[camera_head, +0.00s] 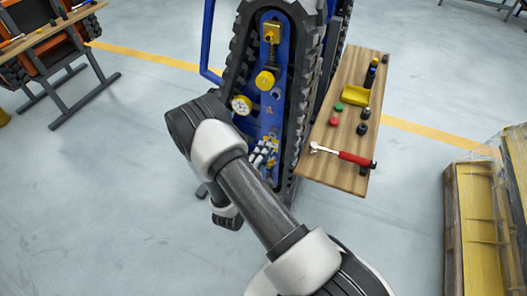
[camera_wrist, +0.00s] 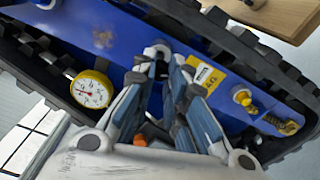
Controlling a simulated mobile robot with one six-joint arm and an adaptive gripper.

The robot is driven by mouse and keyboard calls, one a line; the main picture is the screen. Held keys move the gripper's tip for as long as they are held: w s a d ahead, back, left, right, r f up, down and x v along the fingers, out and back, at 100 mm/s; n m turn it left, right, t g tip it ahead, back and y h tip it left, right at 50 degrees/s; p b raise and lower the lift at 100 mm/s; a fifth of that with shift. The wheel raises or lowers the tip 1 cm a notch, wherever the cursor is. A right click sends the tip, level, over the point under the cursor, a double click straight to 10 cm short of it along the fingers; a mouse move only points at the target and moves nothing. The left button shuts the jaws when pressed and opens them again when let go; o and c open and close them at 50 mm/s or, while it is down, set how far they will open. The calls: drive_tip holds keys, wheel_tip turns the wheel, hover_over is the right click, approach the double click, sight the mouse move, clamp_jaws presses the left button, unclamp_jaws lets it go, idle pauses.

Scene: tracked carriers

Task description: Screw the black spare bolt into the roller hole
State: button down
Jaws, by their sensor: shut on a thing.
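The blue tracked carrier (camera_head: 271,118) stands upright at the middle of the head view, with black tread around it. Its blue plate (camera_wrist: 120,28) crosses the wrist view. My gripper (camera_head: 264,150) is at the lower part of this plate. In the wrist view my gripper (camera_wrist: 158,62) has its fingers close together on a small dark piece, which I take to be the black spare bolt (camera_wrist: 157,70). The fingers hide most of it. Its tip is close to the plate, but I cannot tell whether it sits in the roller hole, which I cannot make out clearly.
A pressure gauge (camera_wrist: 91,89) sits left of the fingers, and a yellow label (camera_wrist: 205,77) and brass fitting (camera_wrist: 243,97) to the right. A pallet stack (camera_head: 480,215) stands right.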

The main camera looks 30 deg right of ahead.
drive_tip(key=shift+b+x, duration=0.45)
drive_tip(key=shift+x, duration=1.35)
drive_tip(key=c, duration=1.5)
unclamp_jaws()
drive_tip(key=shift+c, duration=0.2)
drive_tip(key=shift+s+a, duration=0.1)
drive_tip(key=v, duration=1.1)
drive_tip(key=shift+s+a, duration=0.2)
drive_tip(key=shift+a, duration=0.15)
